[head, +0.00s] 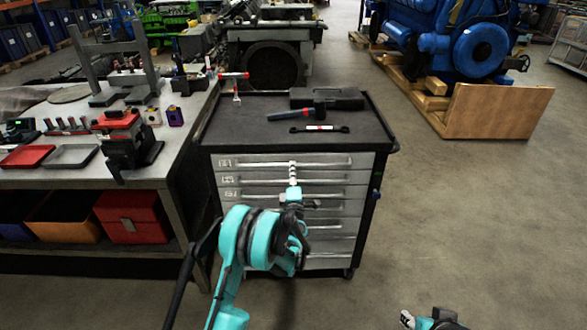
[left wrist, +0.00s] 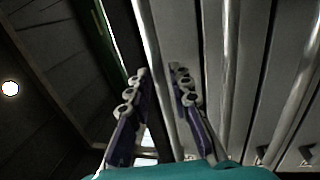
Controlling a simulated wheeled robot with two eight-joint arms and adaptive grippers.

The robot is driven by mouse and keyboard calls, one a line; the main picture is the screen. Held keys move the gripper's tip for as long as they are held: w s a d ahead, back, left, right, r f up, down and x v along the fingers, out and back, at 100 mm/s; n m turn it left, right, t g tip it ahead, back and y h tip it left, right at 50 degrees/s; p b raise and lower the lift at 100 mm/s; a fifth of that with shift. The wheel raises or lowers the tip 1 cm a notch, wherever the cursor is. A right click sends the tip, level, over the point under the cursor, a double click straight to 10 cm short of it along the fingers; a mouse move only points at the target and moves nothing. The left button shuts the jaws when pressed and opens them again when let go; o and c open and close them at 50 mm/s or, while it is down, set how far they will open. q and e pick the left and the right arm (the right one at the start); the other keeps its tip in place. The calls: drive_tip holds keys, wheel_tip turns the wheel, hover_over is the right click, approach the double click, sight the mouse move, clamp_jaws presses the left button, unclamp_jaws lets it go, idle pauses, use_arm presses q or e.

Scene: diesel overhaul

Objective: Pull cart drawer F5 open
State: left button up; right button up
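The tool cart (head: 358,210) stands in the middle, with a stack of grey drawers with long horizontal bar handles. The drawer fronts look flush and shut. Small labels (head: 226,163) on the upper fronts are too small to read, so I cannot tell which is F5. My left gripper (head: 292,172) is in front of the upper drawers, and its arm hides part of the lower ones. In the left wrist view, its two fingers (left wrist: 158,88) are apart, with a pale bar (left wrist: 153,50) running between them; contact cannot be told. My right gripper (head: 408,319) shows only partly at the bottom edge.
A hammer (head: 300,113), a wrench (head: 319,128) and a dark case (head: 327,99) lie on the cart top. A workbench (head: 150,172) stands close on the cart's left, with bins below. The floor right of the cart is clear up to the blue engine (head: 480,48) on its wooden pallet.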

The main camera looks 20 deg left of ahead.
use_arm(q)
drive_tip(key=shift+x, duration=1.35)
drive_tip(key=shift+r, duration=0.1)
clamp_jaws()
